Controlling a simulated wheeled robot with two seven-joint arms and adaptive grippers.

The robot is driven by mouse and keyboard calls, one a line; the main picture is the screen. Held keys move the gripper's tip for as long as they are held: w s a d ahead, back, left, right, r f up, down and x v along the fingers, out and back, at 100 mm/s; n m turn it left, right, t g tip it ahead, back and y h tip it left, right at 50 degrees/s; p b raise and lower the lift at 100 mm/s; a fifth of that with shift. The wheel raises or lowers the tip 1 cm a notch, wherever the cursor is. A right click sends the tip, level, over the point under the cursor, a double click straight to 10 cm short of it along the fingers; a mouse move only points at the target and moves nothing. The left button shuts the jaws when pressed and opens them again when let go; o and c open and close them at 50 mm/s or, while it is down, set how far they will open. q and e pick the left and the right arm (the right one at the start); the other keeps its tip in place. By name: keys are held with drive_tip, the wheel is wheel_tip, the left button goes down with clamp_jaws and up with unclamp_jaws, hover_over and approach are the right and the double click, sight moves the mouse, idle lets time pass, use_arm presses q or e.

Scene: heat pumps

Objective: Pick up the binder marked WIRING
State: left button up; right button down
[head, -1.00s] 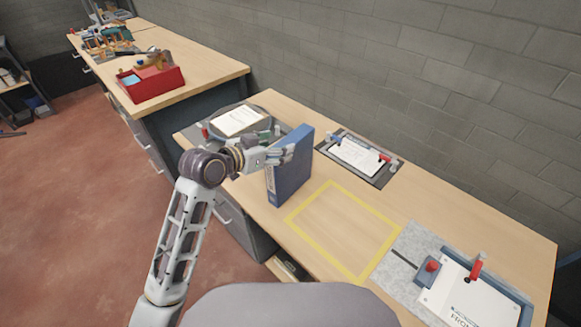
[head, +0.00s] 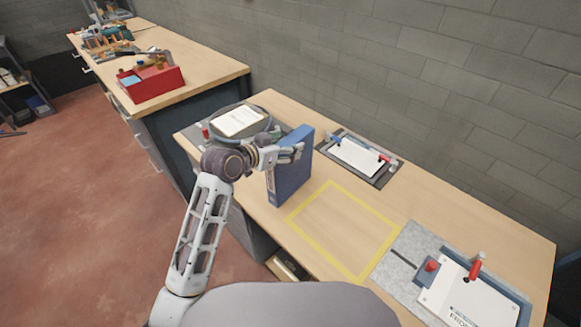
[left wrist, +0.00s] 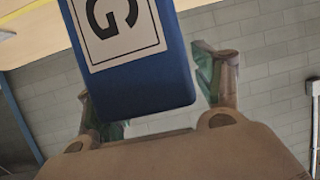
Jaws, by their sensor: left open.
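A blue binder (head: 291,175) stands upright on the wooden workbench, left of the yellow taped square. In the left wrist view the binder's spine (left wrist: 180,75) fills the middle, with a white label on which a black letter G shows; the rest of the marking is out of that view. My left gripper (head: 292,153) is at the upper part of the binder. In the left wrist view its greenish-padded fingers are open, one on each side of the spine, with a visible gap at the right finger. My right gripper is not in view.
A yellow taped square (head: 343,230) on the bench is empty. A round dark fixture with papers (head: 238,121) stands behind the gripper. A red toolbox (head: 152,82) is on the far bench.

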use_arm(q)
drive_tip(key=shift+w+d+f, duration=0.1)
drive_tip(key=shift+w+d, duration=0.1)
drive_tip(key=shift+c, duration=0.9)
drive_tip(key=c, duration=1)
clamp_jaws()
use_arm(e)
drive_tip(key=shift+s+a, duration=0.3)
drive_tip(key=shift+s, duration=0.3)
